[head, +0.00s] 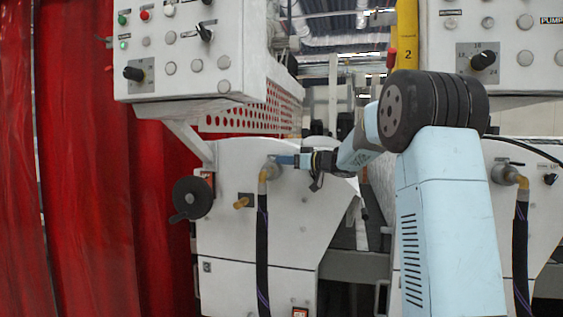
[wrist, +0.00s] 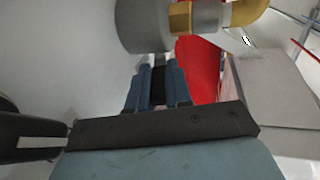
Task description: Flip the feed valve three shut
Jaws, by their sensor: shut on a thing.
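A valve with a grey round body and a brass elbow (head: 264,172) sits on the white machine's front panel, with a dark hose (head: 262,240) hanging from it. In the wrist view its grey body (wrist: 146,25) and brass fitting (wrist: 198,16) are at the top. My gripper (head: 282,160) is at the valve from the right. Its blue fingers (wrist: 157,78) are close together around a narrow dark piece just below the grey body, which looks like the valve's lever. Most of the lever is hidden by the fingers. No label shows which feed valve this is.
A black handwheel (head: 192,198) and a brass fitting (head: 241,203) are left of the hose. A control box (head: 185,50) overhangs above. A second valve with a hose (head: 518,180) is at the right. Red curtains (head: 90,170) hang at the left.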

